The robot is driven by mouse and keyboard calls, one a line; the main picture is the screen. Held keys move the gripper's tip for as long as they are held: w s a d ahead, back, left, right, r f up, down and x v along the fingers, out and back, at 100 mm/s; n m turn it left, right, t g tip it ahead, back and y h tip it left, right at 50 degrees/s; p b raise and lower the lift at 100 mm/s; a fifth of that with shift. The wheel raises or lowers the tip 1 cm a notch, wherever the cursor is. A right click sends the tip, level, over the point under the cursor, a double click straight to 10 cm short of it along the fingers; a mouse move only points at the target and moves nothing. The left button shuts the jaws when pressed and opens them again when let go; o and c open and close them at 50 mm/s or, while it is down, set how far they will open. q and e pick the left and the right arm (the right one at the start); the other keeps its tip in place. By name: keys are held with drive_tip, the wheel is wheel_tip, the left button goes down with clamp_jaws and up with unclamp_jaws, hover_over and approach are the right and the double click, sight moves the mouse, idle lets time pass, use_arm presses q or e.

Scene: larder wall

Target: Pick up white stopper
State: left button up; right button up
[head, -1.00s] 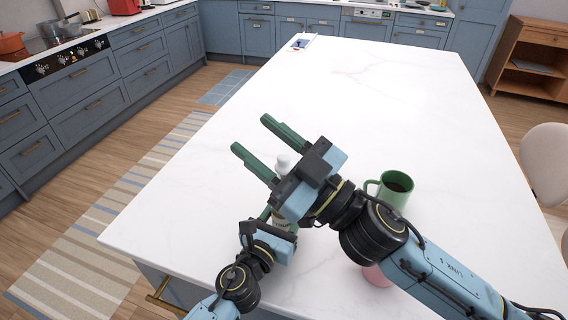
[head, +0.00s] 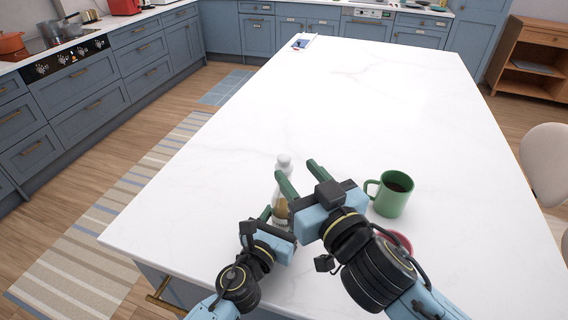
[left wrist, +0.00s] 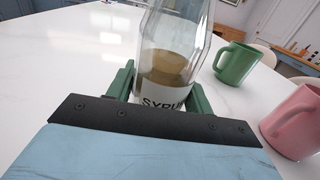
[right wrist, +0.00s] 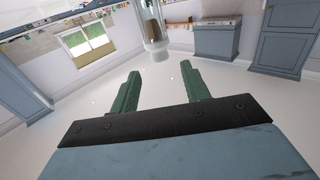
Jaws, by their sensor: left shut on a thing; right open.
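The white stopper (head: 284,161) sits on top of a clear, upright syrup bottle (head: 281,212). In the right wrist view, which looks upside down, the stopper (right wrist: 159,50) shows beyond the fingertips, roughly in line with the gap. My right gripper (head: 297,169) is open and empty, just right of the bottle neck in the head view; no contact with the stopper is visible. My left gripper (left wrist: 161,80) is shut around the bottle's lower body, which holds brown liquid and has a SYRUP label. The stopper is outside the left wrist view.
A green mug (head: 391,195) with dark liquid stands right of my right gripper. A pink mug (left wrist: 294,124) stands nearer, partly hidden by my right arm in the head view. The white worktop (head: 350,100) beyond is mostly clear, with a small tray at its far end.

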sight(287, 162)
drive_tip(key=shift+x, duration=3.1)
drive_tip(key=shift+f, duration=0.2)
drive_tip(key=c, duration=1)
